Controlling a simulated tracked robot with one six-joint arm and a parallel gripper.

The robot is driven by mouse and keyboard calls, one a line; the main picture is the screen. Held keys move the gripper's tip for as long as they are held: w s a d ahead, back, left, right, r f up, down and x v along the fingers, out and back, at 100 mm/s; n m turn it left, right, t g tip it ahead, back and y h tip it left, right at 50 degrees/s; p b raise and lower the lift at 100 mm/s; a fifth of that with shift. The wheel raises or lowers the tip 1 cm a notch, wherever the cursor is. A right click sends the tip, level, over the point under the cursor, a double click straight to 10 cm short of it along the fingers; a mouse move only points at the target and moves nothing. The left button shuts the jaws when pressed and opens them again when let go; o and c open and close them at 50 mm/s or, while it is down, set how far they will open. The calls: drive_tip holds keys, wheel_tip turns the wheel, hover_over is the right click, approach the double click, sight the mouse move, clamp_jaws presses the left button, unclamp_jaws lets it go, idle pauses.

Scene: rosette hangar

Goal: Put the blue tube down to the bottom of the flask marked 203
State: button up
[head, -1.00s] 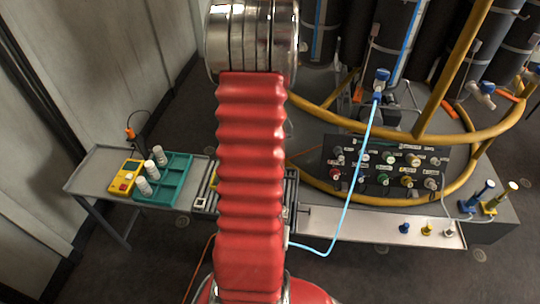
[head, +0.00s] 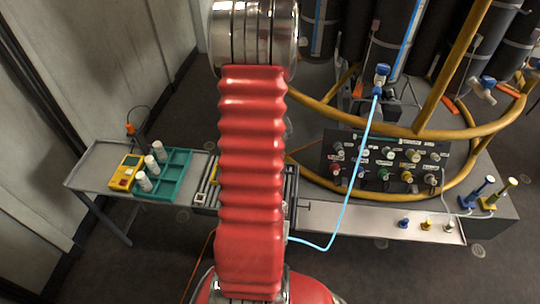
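The light-blue tube (head: 361,148) hangs from a blue valve at the foot of a dark cylinder. It runs down, bends near the bench's front edge and goes left, where its end passes out of sight at my red arm. Three white capped flasks (head: 151,164) stand in the left part of a teal rack (head: 182,179) on the left. Their markings are too small to read, so I cannot tell which is 203. My gripper is not in view; I cannot see whether it holds the tube.
A yellow meter (head: 124,172) lies on the grey side table (head: 84,172) left of the rack. A yellow rail frame (head: 447,75) and a black panel with several knobs (head: 385,163) are at right. Blue and yellow stands (head: 480,193) are at far right. The rack's right compartments look empty.

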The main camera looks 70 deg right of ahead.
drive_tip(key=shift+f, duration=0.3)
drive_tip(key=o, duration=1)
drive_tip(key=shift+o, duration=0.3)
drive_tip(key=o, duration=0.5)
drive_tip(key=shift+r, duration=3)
